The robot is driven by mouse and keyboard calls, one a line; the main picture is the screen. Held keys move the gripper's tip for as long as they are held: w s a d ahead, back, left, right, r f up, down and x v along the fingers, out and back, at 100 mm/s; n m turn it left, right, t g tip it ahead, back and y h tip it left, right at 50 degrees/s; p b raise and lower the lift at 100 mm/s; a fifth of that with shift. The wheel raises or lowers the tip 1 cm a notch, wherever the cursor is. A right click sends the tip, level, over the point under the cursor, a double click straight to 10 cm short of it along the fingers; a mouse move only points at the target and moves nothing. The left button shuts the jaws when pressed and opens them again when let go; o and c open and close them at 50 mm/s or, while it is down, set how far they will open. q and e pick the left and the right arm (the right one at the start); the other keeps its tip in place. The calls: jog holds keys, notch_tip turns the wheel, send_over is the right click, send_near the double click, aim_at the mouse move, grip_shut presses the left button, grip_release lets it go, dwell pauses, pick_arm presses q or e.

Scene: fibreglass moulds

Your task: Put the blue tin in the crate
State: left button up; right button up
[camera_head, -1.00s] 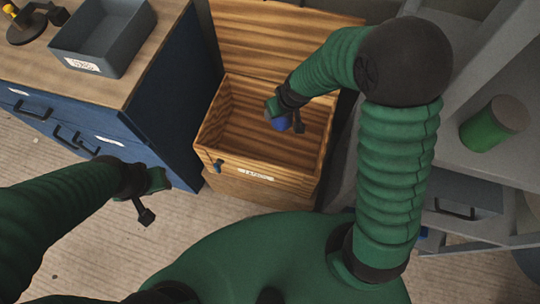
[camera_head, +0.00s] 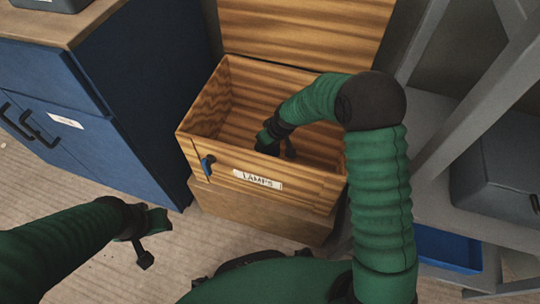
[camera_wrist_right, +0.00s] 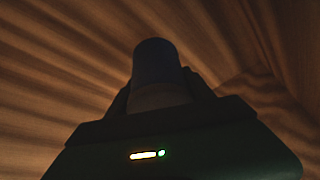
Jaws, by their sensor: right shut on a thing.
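The crate (camera_head: 262,205) is an open wooden box with its lid raised at the back and a paper label on its front. My right gripper (camera_head: 276,150) is down inside the crate, below the rim. In the right wrist view, my right gripper (camera_wrist_right: 160,100) is shut on the blue tin (camera_wrist_right: 156,62), which looks dark in the shade with wood grain around it. The tin is hidden in the head view. Whether it touches the crate floor cannot be told. My left gripper (camera_head: 152,238) is over the floor, left of the crate, with its fingers apart and nothing between them.
A blue cabinet (camera_head: 90,120) with a wooden top stands left of the crate. A grey shelf unit (camera_head: 440,110) stands to the right, holding a dark grey box (camera_head: 497,172) and a blue tray (camera_head: 447,246). The crate's raised lid (camera_head: 305,30) is behind the opening.

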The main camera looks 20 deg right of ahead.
jog(key=f, duration=0.1)
jog(key=f+b, duration=0.1)
jog(key=f, duration=0.1)
jog(key=f+b, duration=0.1)
jog(key=f, duration=0.1)
jog(key=shift+d+f, duration=0.25)
jog(key=shift+d, duration=0.1)
jog(key=shift+r, duration=0.15)
jog(key=shift+c, duration=0.9)
jog(key=shift+a, duration=0.15)
jog(key=o, duration=1.8)
jog(key=p+v, duration=0.5)
jog(key=v, duration=0.6)
jog(key=shift+w+p, duration=0.1)
jog(key=shift+p, duration=0.3)
jog(key=shift+s+r, duration=0.3)
jog(key=shift+r, duration=0.15)
